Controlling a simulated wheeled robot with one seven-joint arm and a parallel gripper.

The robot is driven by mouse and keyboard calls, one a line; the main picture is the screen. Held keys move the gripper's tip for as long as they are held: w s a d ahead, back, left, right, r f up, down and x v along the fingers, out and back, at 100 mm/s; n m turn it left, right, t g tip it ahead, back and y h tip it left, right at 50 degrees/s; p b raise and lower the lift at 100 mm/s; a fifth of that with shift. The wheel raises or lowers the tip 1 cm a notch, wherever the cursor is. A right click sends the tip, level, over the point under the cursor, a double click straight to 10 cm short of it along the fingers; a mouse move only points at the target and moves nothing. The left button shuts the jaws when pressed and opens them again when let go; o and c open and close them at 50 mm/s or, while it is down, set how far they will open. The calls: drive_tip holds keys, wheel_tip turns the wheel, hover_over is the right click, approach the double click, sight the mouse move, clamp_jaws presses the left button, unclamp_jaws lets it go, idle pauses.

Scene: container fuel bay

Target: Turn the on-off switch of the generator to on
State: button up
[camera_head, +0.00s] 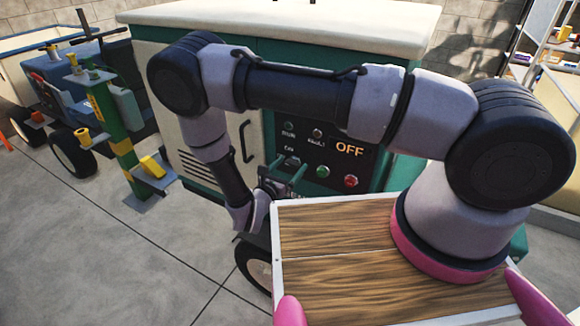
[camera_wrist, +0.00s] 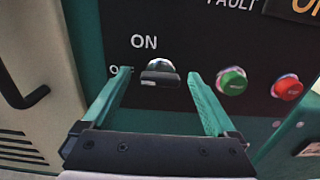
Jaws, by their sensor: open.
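The generator (camera_head: 165,75) is a green and cream cabinet with a black control panel, and its display (camera_head: 349,149) reads OFF in orange. The on-off switch (camera_wrist: 160,74) is a dark knob on a silver base; its bar lies roughly level in the wrist view. ON is printed above it and OFF to its left, partly hidden by a finger. The switch also shows small in the head view (camera_head: 292,160). My gripper (camera_wrist: 160,76) is open, with one teal finger on each side of the knob. I cannot tell whether either finger touches it.
A green button (camera_wrist: 232,81) and a red button (camera_wrist: 287,88) sit right of the switch. A black door handle (camera_wrist: 22,90) is at the left. A green post with yellow parts (camera_head: 110,125) and a blue wheeled machine (camera_head: 65,85) stand left. Floor at front left is clear.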

drive_tip(key=shift+c, duration=0.3)
drive_tip(key=c, duration=1.3)
drive_tip(key=shift+m, duration=0.4)
drive_tip(key=m, duration=0.5)
drive_tip(key=shift+d, duration=0.1)
drive_tip(key=m, duration=0.6)
drive_tip(key=shift+f, duration=0.1)
drive_tip(key=shift+m, duration=0.3)
drive_tip(key=shift+s, duration=0.1)
